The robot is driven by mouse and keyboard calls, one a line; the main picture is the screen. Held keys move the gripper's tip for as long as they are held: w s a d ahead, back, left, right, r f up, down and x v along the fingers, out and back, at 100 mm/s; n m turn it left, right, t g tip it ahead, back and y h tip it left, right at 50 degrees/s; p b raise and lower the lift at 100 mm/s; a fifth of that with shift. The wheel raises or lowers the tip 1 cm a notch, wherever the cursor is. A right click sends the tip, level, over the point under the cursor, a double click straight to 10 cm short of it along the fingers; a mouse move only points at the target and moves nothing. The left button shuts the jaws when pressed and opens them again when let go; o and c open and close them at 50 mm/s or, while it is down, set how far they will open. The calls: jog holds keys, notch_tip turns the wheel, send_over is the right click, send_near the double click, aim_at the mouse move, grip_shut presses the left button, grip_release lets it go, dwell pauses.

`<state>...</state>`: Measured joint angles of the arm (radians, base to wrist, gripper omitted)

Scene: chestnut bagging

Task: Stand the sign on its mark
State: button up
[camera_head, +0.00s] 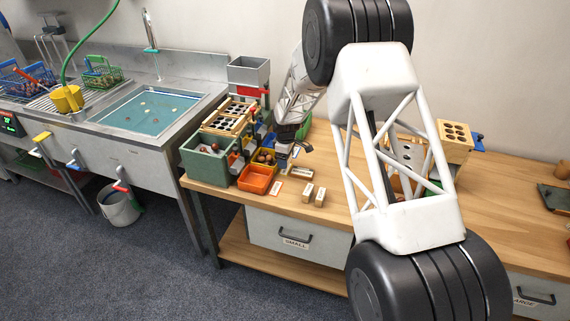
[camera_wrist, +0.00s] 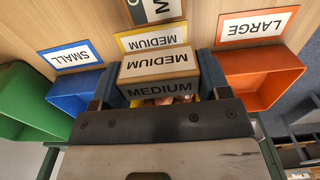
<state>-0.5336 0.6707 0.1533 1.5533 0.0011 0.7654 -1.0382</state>
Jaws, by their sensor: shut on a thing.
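The sign (camera_wrist: 160,68) is a wooden block with MEDIUM lettered on it. It sits between the two fingers of my gripper (camera_wrist: 160,84), which is shut on it. The yellow-bordered MEDIUM card (camera_wrist: 150,37) lies flat on the table just beyond the sign in the wrist view.
A blue bin (camera_wrist: 75,97) with a SMALL card (camera_wrist: 70,57) is left; an orange bin (camera_wrist: 262,78) with a LARGE card (camera_wrist: 257,25) is right. A green bin (camera_wrist: 30,110) stands farther left.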

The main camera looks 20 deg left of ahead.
jog(key=shift+w+a, duration=0.3)
jog(key=shift+w, duration=0.25)
jog(key=shift+f, duration=1.75)
jog(key=shift+f, duration=0.15)
jog(key=o, duration=0.9)
jog(key=shift+r, duration=6.15)
